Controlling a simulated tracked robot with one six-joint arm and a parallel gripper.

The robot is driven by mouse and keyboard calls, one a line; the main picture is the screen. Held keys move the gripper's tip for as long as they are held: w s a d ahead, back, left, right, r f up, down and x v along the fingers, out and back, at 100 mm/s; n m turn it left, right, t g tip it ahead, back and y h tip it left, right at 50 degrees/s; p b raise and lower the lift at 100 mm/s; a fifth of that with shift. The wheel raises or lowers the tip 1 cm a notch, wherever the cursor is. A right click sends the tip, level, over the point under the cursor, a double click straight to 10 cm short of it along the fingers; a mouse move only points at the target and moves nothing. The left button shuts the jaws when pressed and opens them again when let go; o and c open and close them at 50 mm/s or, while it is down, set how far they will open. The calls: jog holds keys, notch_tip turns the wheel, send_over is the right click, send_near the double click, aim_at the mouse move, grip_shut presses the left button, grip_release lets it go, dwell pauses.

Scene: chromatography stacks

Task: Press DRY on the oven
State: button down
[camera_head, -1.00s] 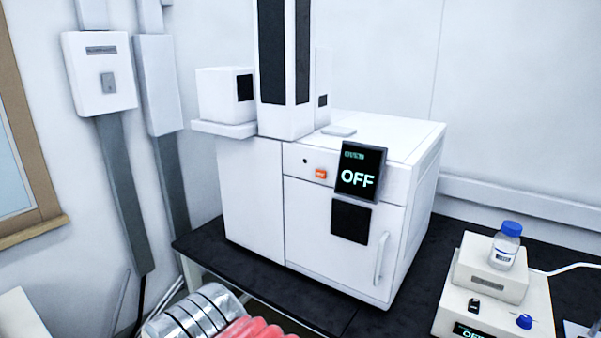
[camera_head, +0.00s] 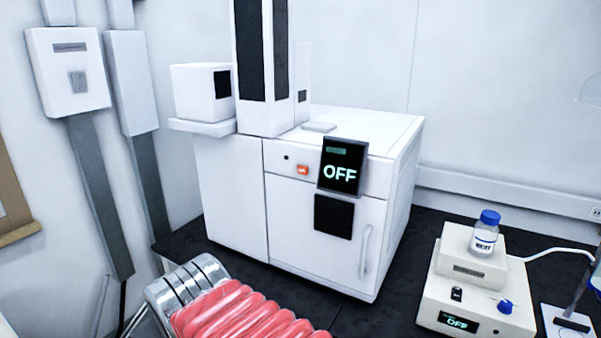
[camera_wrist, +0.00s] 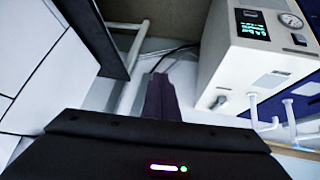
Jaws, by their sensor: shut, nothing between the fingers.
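The oven (camera_head: 235,212) is a white cabinet standing on the dark bench in the head view. Its tilted screen (camera_head: 342,166) reads OFF in pale green letters. A small orange button (camera_head: 302,169) sits on the front panel, left of the screen; its label is too small to read. A door with a vertical handle (camera_head: 365,252) is below. My gripper (camera_wrist: 161,84) shows in the wrist view, its dark fingers closed together and empty, pointing toward the wall and floor beside the bench. It is apart from the oven, and the button is not visible there.
A white stirrer-like unit (camera_head: 466,318) with a blue knob, an OFF display and a blue-capped bottle (camera_head: 485,233) stands right of the oven. A wall box (camera_head: 70,75) is at left. In the wrist view, a beige instrument (camera_wrist: 228,55) with a gauge stands at right.

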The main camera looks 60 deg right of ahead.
aim_at(302, 170)
jog(key=w+d+r+t+h, duration=0.15)
jog(key=w+d, duration=0.25)
jog(key=d, duration=0.5)
jog(key=w+d+r+t+h, duration=0.1)
jog(key=w+d+r+h, duration=0.2)
jog(key=d, duration=0.6)
jog(key=s+d+r+n+t+h, duration=0.1)
jog(key=d+r+h, duration=0.1)
jog(key=d, duration=0.7)
jog(key=s+d+r+n+t+h, duration=0.1)
jog(key=d+r+t+h, duration=0.1)
jog(key=d, duration=0.7)
jog(key=shift+d+r, duration=0.35)
jog(key=shift+r, duration=0.15)
jog(key=shift+h, duration=0.25)
jog(key=shift+w, duration=0.1)
jog(key=d, duration=0.8)
jog(key=shift+w+d, duration=0.35)
jog(key=shift+w, duration=0.05)
jog(key=shift+d, duration=0.15)
jog(key=shift+d, duration=0.3)
